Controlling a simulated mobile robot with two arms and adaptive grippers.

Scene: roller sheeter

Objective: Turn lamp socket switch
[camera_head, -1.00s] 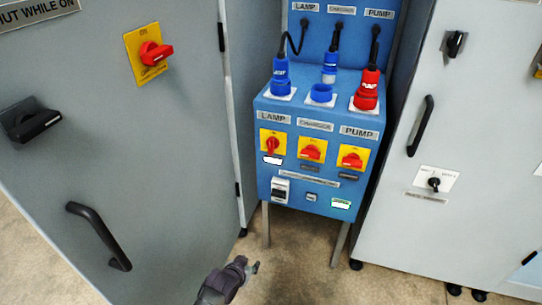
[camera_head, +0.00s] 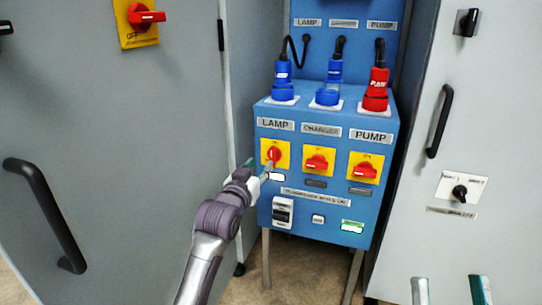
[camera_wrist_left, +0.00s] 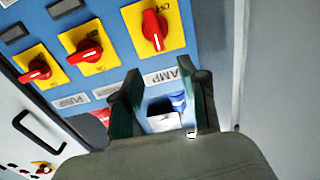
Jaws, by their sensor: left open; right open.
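The lamp switch (camera_head: 274,154) is a red rotary handle on a yellow plate under the LAMP label, on the blue box (camera_head: 330,213). Its handle stands roughly upright. The left wrist view also shows the lamp switch (camera_wrist_left: 154,31). My right gripper (camera_head: 450,289) is open and empty at the bottom right of the head view, away from the box.
The charger switch (camera_head: 317,163) and pump switch (camera_head: 365,170) sit to the right, their handles nearly level. Blue and red plugs (camera_head: 376,88) stand on top of the box. Grey cabinets flank it, one with a black handle (camera_head: 45,215) at left.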

